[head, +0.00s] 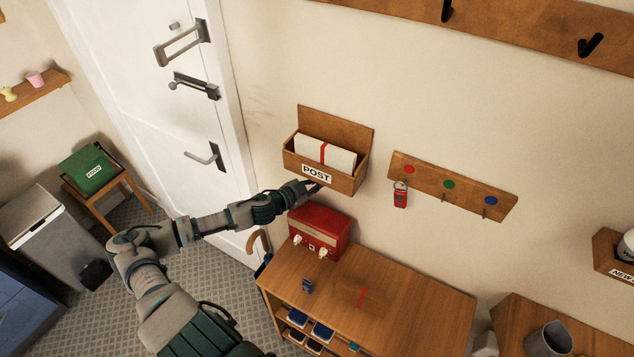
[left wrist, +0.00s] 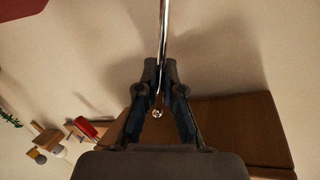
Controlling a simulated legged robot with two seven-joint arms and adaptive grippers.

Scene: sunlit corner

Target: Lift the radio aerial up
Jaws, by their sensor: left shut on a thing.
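The red radio (head: 320,232) stands at the back left of the wooden cabinet top, with pale knobs on its front. My left gripper (head: 314,186) is just above the radio, close under the post box. In the left wrist view my left gripper (left wrist: 159,70) is shut on the thin shiny aerial (left wrist: 164,25). The aerial's small ball tip shows between the fingers. A red corner, likely the radio, shows at the top left there. In the head view the aerial is too small to make out. My right gripper is in neither view.
The wooden post box (head: 352,181) with envelopes hangs on the wall right above my gripper. A key rack (head: 467,192) with a red tag hangs to its right. The cabinet top (head: 405,300) is mostly clear. The white door (head: 150,90) is at the left.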

